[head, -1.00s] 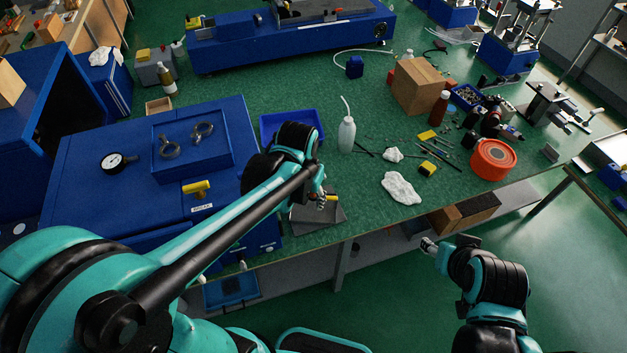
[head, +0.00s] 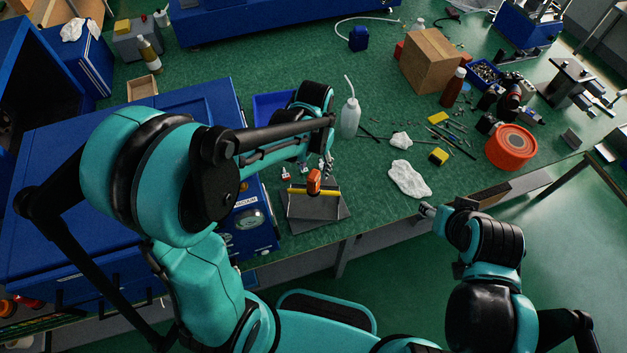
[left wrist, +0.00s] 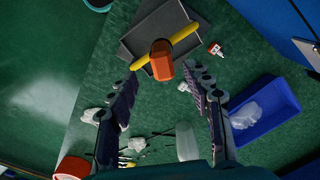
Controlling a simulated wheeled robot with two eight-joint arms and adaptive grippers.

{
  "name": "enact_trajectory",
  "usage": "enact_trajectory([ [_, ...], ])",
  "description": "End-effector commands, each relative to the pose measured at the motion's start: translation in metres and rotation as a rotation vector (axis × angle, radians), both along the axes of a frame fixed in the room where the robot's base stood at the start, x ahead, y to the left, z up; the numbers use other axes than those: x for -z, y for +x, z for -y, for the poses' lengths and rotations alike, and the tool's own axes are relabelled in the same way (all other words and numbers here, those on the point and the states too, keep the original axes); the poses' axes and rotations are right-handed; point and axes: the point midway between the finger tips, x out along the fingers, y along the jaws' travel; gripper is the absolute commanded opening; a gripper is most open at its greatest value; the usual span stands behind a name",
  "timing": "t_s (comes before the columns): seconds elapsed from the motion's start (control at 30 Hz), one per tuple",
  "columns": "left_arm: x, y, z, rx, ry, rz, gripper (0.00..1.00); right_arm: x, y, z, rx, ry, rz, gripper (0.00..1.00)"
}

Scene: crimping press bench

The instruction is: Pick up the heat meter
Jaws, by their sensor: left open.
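An orange and yellow tool, which I take to be the heat meter (head: 314,183), lies on a dark grey plate (head: 322,211) near the bench's front edge. In the left wrist view, the heat meter (left wrist: 161,62) shows an orange body with a yellow bar across it. My left gripper (head: 326,168) is just above it in the head view. In the left wrist view, the open left gripper (left wrist: 162,78) has its fingers apart, with the orange body beyond and between the tips. My right gripper (head: 428,209) is off the bench's front edge, its jaws too small to judge.
A blue tray (left wrist: 262,118) and a small red and white part (left wrist: 215,49) lie near the plate. A white bottle (head: 350,118) stands behind it. White cloths (head: 409,179) and an orange-red spool (head: 511,147) lie to the right. A large blue cabinet (head: 60,190) fills the left.

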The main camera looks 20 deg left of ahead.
Motion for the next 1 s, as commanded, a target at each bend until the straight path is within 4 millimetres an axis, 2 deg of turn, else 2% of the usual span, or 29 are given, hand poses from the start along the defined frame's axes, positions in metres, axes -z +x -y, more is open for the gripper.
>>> enact_trajectory([
  [0.03,0.010,0.000,0.000,0.000,0.000,0.000,0.50,0.009,0.000,0.000,0.000,0.000,0.000,0.49],
  [0.1,0.015,0.000,0.000,0.000,0.000,0.000,0.50,0.015,0.000,0.000,0.000,0.000,0.000,0.49],
  [0.37,0.041,0.000,0.000,0.000,0.000,0.000,0.50,0.024,0.000,0.000,0.000,0.000,0.000,0.49],
  [0.7,0.089,-0.004,0.000,0.000,0.000,0.001,0.50,0.043,0.000,0.000,0.000,0.000,0.000,0.49],
  [1.0,0.094,-0.005,0.000,0.000,0.000,0.001,0.50,0.043,0.000,0.000,0.000,0.000,0.000,0.49],
])
